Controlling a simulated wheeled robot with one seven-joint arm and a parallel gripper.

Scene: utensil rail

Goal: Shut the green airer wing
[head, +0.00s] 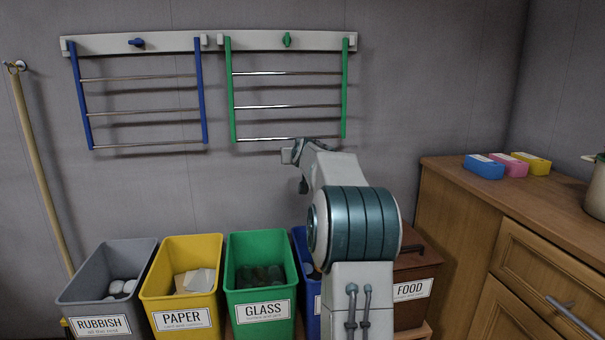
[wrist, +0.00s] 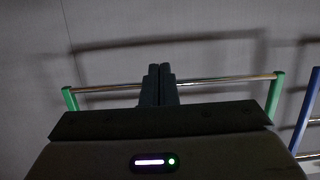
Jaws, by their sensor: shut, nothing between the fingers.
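The green airer wing (head: 345,95) hangs down from the right white rail (head: 260,41), with two green side bars and several metal rods. Its shadow falls on the wall; I cannot tell exactly how far it stands out. A green knob (head: 287,40) on the rail above it is upright. My gripper (head: 290,155) is just below the lowest rod. In the wrist view my gripper (wrist: 160,70) is shut and empty, its fingers overlapping the lowest rod (wrist: 225,79) of the green wing (wrist: 274,95). Whether they touch it is unclear.
A blue airer wing (head: 201,105) hangs to the left, its blue knob (head: 136,42) turned sideways. Below stand grey (head: 80,290), yellow (head: 150,285) and green (head: 236,285) bins and more. A wooden cabinet (head: 455,215) is at right. A pole (head: 40,165) leans at left.

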